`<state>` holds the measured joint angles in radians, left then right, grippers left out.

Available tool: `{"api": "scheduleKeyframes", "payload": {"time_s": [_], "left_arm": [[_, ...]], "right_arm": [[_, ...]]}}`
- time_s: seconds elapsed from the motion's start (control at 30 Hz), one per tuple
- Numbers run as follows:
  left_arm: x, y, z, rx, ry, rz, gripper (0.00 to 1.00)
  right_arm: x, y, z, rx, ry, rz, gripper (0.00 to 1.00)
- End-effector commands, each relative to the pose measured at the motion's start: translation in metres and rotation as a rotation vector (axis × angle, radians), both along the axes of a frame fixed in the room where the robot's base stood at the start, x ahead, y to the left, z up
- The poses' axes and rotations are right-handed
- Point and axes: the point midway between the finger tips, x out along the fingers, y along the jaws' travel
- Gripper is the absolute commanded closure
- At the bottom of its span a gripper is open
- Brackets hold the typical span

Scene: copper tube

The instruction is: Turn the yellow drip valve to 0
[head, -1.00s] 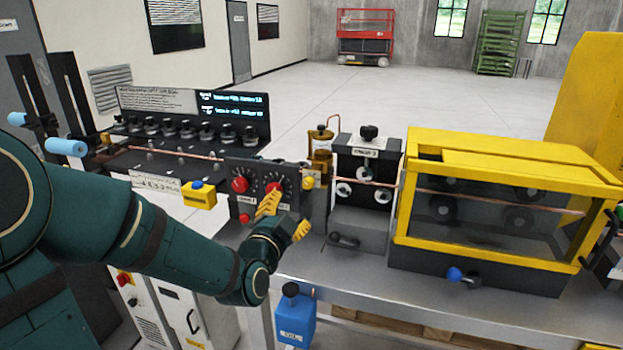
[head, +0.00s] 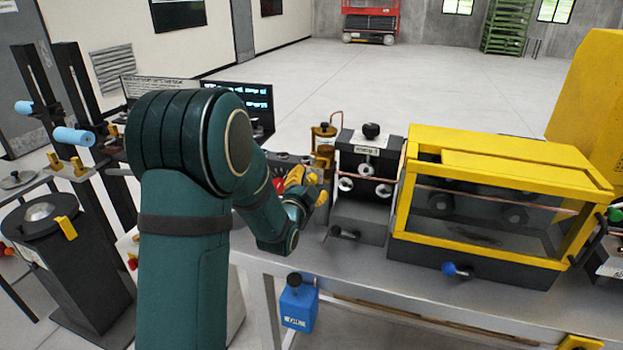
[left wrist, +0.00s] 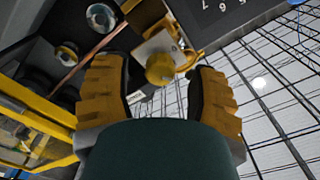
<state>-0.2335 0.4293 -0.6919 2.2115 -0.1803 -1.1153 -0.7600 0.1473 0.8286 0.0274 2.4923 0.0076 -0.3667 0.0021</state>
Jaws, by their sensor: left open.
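The yellow drip valve knob (left wrist: 160,69) shows in the left wrist view as a round yellow knob beside a pale plate. My left gripper (left wrist: 160,88) is open, with one yellow ribbed finger to either side of the knob's line and the knob ahead of it. I cannot tell whether they touch. In the head view my left gripper (head: 308,187) is at the right end of the control panel, below the brass oiler cup (head: 323,140). The knob's setting cannot be read. A yellow piece (head: 581,343) at the bottom right edge may be part of my right gripper.
A grey roller unit (head: 362,215) stands just right of the gripper, with a yellow-framed enclosure (head: 480,255) beyond it. The copper tube (left wrist: 98,47) runs close to one finger. A blue container (head: 299,303) is at the bench front. My left arm hides most of the control panel.

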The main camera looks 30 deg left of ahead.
Motion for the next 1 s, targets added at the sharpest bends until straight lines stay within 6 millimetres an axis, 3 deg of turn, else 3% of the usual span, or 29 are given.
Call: {"api": "scheduleKeyframes", "payload": {"time_s": [0.2, 0.5, 0.53, 0.6, 0.7, 1.0], "left_arm": [[0.016, 0.004, 0.0, 0.0, -0.001, 0.001, 0.42], [0.018, 0.004, 0.0, -0.001, 0.0, 0.0, 0.42], [0.017, 0.004, 0.0, -0.001, 0.0, 0.0, 0.46], [0.017, 0.004, 0.0, -0.001, -0.001, 0.001, 0.71], [0.017, 0.004, 0.0, -0.001, -0.001, 0.001, 1.0], [0.017, 0.005, 0.0, -0.017, -0.006, 0.001, 1.0]], "right_arm": [[0.0, 0.0, 0.002, 0.001, 0.0, 0.0, 1.0], [0.0, 0.0, 0.002, 0.001, 0.0, 0.0, 1.0], [0.0, 0.0, 0.002, 0.001, 0.0, 0.0, 1.0], [0.0, 0.0, 0.002, 0.001, 0.0, 0.0, 1.0], [0.0, 0.0, 0.002, 0.0, 0.0, 0.0, 1.0], [0.0, 0.0, -0.002, 0.0, 0.0, 0.0, 1.0]]}}
